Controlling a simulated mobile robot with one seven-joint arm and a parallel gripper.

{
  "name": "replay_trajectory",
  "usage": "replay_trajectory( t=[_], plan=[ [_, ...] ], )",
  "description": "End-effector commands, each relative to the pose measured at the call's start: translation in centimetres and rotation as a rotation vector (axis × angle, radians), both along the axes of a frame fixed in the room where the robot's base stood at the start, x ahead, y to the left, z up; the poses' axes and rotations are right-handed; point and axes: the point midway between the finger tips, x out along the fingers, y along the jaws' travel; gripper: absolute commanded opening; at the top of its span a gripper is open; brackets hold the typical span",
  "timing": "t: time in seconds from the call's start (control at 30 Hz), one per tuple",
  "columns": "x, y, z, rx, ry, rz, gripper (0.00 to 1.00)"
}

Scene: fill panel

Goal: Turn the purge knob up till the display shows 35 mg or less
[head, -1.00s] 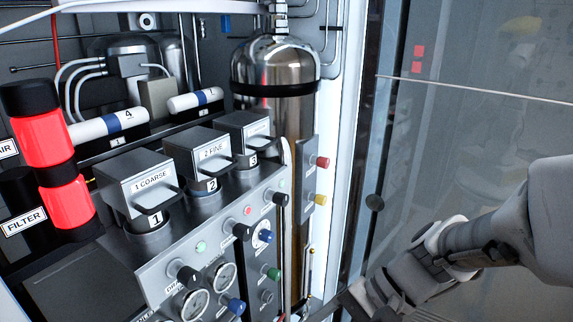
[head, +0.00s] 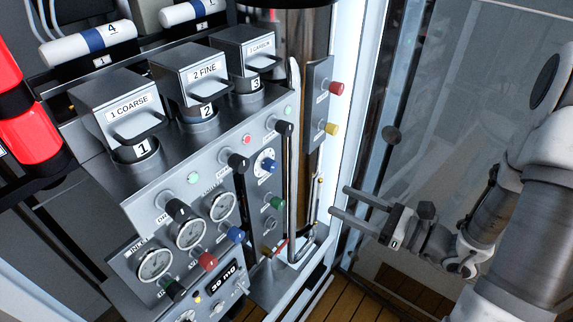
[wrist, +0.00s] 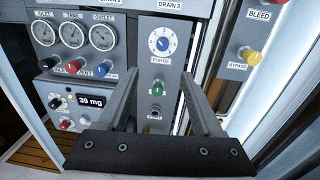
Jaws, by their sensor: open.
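The purge knob is a blue knob (wrist: 162,43) on a round white dial, labelled PURGE, on the grey panel. It also shows in the head view (head: 268,165). The display (wrist: 92,101) reads 39 mg at the lower left of the wrist view, and it shows near the bottom of the head view (head: 222,283). My gripper (head: 340,201) is open and empty, right of the panel, its two fingers pointing at it. In the wrist view the fingers (wrist: 160,70) reach up either side of the green knob, below the purge dial; no contact shows.
A green knob (wrist: 157,89) sits below the purge dial. Red (head: 336,88) and yellow (head: 331,129) knobs stick out at the right. Three gauges (wrist: 102,37) and more knobs lie left. A bent tube (head: 292,210) stands right of the purge knob. A white frame edge (head: 350,150) borders the opening.

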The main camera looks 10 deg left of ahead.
Motion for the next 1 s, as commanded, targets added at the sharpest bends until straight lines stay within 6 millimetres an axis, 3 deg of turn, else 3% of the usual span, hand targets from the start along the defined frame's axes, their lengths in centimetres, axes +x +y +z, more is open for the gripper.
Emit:
replay_trajectory(
  t=[0.13,0.27,0.8,1.0],
  plan=[
    [0.5,0.1,-0.2,0.011,0.009,-0.019,0.67],
    [1.2,1.6,-0.2,0.012,0.007,-0.014,0.67],
    [6.5,11.8,-0.2,0.010,0.007,-0.012,0.67],
    [7.9,14.3,-0.2,0.010,0.007,-0.014,0.67]
  ],
)
